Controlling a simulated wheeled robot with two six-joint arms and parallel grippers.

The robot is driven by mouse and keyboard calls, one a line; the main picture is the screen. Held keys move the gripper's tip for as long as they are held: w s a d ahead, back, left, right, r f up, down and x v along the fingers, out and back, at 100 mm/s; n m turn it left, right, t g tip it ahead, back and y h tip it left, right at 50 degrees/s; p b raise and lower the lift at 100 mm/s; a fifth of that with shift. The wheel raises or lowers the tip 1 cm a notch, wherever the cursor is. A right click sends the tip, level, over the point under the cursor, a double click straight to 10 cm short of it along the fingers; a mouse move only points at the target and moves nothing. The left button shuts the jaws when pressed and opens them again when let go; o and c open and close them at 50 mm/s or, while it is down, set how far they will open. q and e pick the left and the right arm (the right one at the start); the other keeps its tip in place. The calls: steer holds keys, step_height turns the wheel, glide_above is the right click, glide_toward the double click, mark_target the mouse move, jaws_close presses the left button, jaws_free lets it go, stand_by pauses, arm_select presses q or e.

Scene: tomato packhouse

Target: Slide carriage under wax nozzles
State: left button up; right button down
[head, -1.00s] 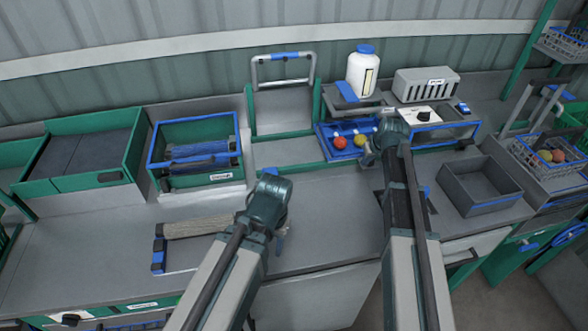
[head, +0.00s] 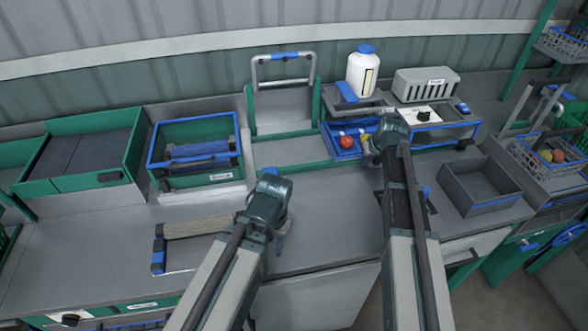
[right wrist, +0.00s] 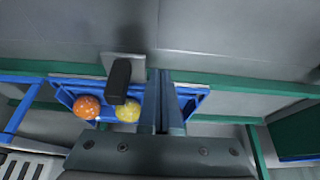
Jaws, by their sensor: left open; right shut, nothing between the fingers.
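The blue carriage (head: 337,153) stands in front of the wax unit (head: 448,137), and the unit's nozzles are not distinguishable. A red tomato (head: 346,141) and a yellow tomato (head: 365,137) sit in it. The right wrist view shows an orange tomato (right wrist: 87,107) beside the yellow one, and a black knob (right wrist: 119,80) on a grey plate. My right gripper (head: 372,157) is shut and empty over the carriage; its fingers (right wrist: 166,85) appear right of the knob, contact unclear. My left gripper (head: 281,240) is open above the bench front.
A white bottle (head: 361,72) with a blue cap stands on the wax unit. An empty grey bin (head: 480,205) lies right of my right arm. A green bin with blue rim (head: 193,121) and a brush (head: 200,227) are at left. The central bench is clear.

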steer(key=s+p+v, duration=0.1)
steer(key=p+v, duration=0.6)
steer(key=v, duration=0.1)
steer(key=shift+s, duration=0.25)
steer(key=shift+f, duration=0.15)
stand_by(0.3)
steer(key=s+a+f+g+h, duration=0.1)
steer(key=s+a+g, duration=0.1)
steer(key=s+a, duration=0.7)
steer(key=s+a+f+n+g+h, duration=0.1)
steer(key=s+a+g, duration=0.2)
steer(key=s+a, duration=0.7)
steer(key=s, duration=0.6)
steer(key=shift+n+g, duration=0.3)
steer(key=shift+a, duration=0.15)
